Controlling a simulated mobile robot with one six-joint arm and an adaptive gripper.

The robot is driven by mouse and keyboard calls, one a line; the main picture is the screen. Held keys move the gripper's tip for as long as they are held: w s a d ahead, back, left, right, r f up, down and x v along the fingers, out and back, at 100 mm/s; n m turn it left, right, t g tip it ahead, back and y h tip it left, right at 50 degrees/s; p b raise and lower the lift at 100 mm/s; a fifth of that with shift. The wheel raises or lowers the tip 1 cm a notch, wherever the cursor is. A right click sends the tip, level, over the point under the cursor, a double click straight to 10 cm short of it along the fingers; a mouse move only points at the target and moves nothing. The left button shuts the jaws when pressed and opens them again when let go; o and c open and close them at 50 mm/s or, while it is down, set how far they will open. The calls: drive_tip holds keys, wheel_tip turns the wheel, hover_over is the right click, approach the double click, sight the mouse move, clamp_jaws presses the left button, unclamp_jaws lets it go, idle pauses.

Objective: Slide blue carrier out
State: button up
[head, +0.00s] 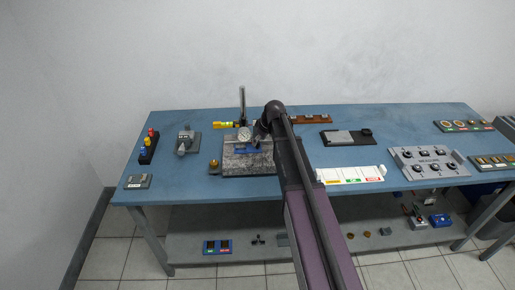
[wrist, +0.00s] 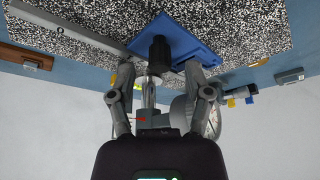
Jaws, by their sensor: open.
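The blue carrier (wrist: 190,42) lies on the speckled granite plate (wrist: 250,30) in the wrist view. A black cylindrical knob (wrist: 158,50) with a pale end stands at the carrier. My gripper (wrist: 160,73) is open, with one finger on each side in front of the knob; whether either finger touches it I cannot tell. In the head view, part of the carrier (head: 240,153) shows as a blue strip on the granite block (head: 240,167). My arm hides the block's right side and much of my gripper there.
A round dial gauge (head: 244,134) and an upright post (head: 242,103) stand close to my gripper at the block. A brass knob (head: 214,163) is at the block's left. A grey fixture (head: 187,140) stands farther left. Bare blue tabletop lies between them.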

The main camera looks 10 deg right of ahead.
sight(248, 145)
drive_tip(key=shift+b+x, duration=1)
drive_tip(key=shift+x, duration=0.4)
drive_tip(key=shift+c, duration=0.3)
clamp_jaws()
